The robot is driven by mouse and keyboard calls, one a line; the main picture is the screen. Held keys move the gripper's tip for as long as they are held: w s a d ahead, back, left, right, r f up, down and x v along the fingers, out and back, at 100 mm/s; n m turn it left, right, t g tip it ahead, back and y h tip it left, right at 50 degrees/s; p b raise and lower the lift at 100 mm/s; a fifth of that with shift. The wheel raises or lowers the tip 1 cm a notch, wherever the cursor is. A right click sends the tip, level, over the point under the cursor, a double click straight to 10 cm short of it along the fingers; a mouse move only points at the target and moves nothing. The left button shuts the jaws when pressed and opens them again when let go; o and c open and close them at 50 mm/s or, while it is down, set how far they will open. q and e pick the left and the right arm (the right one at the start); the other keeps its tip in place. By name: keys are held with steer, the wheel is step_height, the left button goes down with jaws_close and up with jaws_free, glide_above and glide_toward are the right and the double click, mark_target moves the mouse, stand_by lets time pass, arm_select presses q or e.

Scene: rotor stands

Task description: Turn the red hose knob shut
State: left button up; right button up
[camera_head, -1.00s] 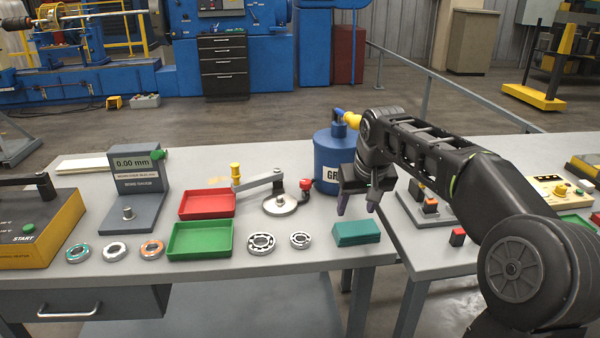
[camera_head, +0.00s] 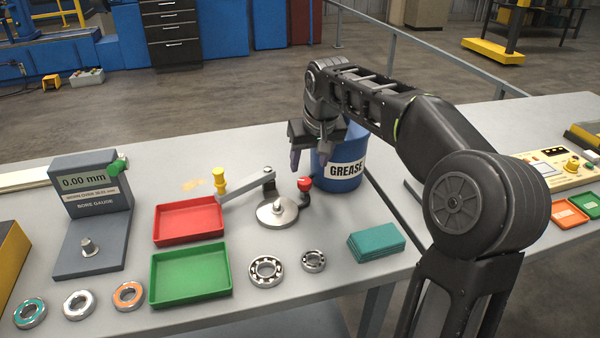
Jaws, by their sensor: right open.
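The red hose knob (camera_head: 304,184) sits low on a dark fitting at the front left of the blue grease drum (camera_head: 343,172), on the workbench. My right gripper (camera_head: 309,160) is open and points down, with its fingertips just above the red knob in the picture. A gap shows between the fingertips and the knob, but I cannot tell its depth. The gripper and forearm hide the top of the drum. My left gripper is not in view.
A metal arm with a yellow knob (camera_head: 219,180) and round base (camera_head: 277,211) stands left of the red knob. Red (camera_head: 188,221) and green (camera_head: 190,274) trays, bearings (camera_head: 266,271), a teal block (camera_head: 376,242) and the bore gauge (camera_head: 92,210) are around. Bare bench lies between them.

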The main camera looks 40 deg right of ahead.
mark_target(305, 180)
steer(key=shift+x, duration=3.95)
steer(key=shift+c, duration=0.3)
jaws_close()
